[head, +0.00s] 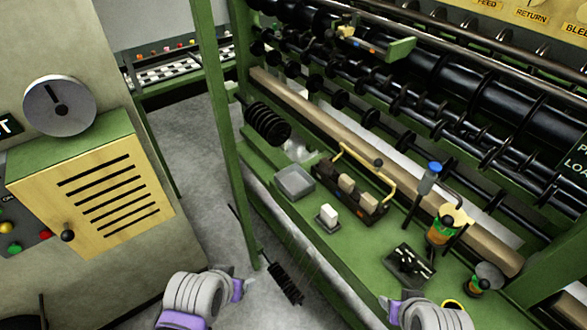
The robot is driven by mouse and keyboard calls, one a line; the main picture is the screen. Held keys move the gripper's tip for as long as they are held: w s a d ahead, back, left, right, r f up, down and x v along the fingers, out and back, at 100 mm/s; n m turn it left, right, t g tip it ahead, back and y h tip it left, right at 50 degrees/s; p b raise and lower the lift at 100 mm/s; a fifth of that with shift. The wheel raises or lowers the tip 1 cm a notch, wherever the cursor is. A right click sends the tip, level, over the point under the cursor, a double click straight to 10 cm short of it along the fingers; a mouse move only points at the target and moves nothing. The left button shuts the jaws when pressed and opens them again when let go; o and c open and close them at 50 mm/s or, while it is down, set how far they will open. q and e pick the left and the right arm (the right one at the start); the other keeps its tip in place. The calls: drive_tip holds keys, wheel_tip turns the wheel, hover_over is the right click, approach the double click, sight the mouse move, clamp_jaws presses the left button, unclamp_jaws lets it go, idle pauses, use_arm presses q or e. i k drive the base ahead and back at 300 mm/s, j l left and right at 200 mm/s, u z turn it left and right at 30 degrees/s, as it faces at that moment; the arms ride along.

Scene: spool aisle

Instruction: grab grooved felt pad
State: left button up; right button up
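I cannot tell for sure which thing is the grooved felt pad. A small pale block on a dark base (328,216) sits on the green machine shelf (350,245), in front of a dark caddy. A flat dark piece with a ridged or slotted top (410,264) lies further right on the same shelf. My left gripper (243,285) is low at the bottom, left of the shelf and apart from both pieces. My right gripper (387,304) is at the bottom edge, below the dark piece. The finger gaps of both are not clear.
A dark caddy with a tan handle (352,190), a grey box (294,182) and an orange-green bottle (440,230) stand on the shelf. A black brush (284,284) hangs in front. A green post (222,130) rises left; the grey floor (190,120) beyond is clear.

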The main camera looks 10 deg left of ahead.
sight(327, 166)
drive_tip(key=i+j+z, duration=0.4)
drive_tip(key=i, duration=0.15)
drive_tip(key=i+j+z, duration=0.35)
drive_tip(key=i+j, duration=0.05)
drive_tip(key=i, duration=0.1)
